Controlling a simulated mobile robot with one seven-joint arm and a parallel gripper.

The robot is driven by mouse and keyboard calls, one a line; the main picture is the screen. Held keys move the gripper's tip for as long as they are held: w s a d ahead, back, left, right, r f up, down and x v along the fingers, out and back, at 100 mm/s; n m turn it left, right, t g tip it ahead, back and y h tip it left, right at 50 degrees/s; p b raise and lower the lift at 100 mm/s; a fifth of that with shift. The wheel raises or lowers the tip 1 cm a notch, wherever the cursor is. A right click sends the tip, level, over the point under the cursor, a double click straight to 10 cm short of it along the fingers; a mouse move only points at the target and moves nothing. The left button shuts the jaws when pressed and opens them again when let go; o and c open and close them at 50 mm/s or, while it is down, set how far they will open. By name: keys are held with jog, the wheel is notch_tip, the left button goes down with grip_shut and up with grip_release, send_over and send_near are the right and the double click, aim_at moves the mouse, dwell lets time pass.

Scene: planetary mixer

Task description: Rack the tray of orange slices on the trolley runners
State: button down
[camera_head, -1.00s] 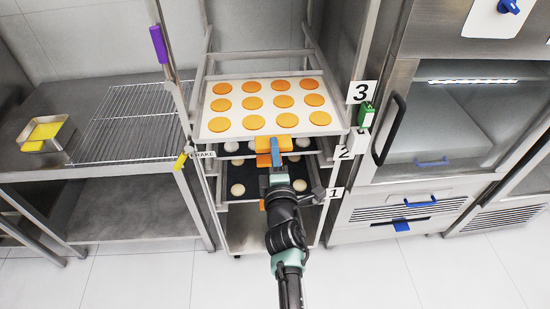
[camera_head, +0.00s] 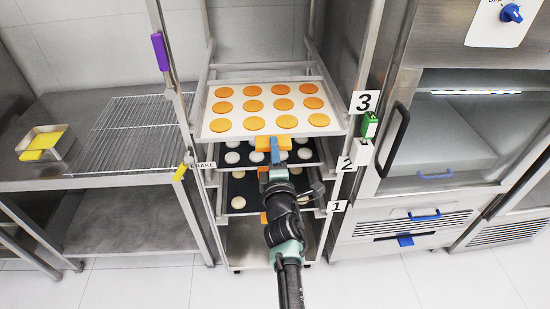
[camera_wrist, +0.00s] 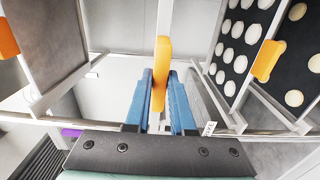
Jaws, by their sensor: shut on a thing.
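The white tray of orange slices (camera_head: 237,116) is in the upper part of the trolley, level with the number 3 label (camera_head: 364,102). It looks roughly flat, with slices in rows. My gripper (camera_head: 275,150) is at its near edge, shut on the tray's orange handle (camera_head: 262,143). In the wrist view, the blue fingers of my gripper (camera_wrist: 160,88) clasp the orange handle (camera_wrist: 161,65) from both sides. The trolley (camera_head: 358,60) has metal uprights. Whether the tray's edges touch the runners cannot be told.
Two dark trays (camera_head: 238,190) with pale rounds sit below, by labels 2 (camera_head: 346,164) and 1 (camera_head: 336,206). A steel table with a wire rack (camera_head: 130,130) stands left. A glass-doored cabinet (camera_head: 450,120) stands close on the right.

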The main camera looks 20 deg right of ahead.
aim_at(273, 133)
jog(key=shift+w+d+r, duration=0.1)
jog(key=shift+w+d, duration=0.05)
jog(key=shift+w, duration=0.45)
jog(key=shift+b, duration=0.35)
jog(key=b+x, duration=0.2)
jog(key=x, duration=0.1)
jog(key=shift+f+b, duration=0.25)
jog(key=shift+b, duration=0.15)
jog(key=shift+w+d+r+b, duration=0.1)
jog(key=shift+w+d+b, duration=0.15)
jog(key=shift+w+b, duration=0.45)
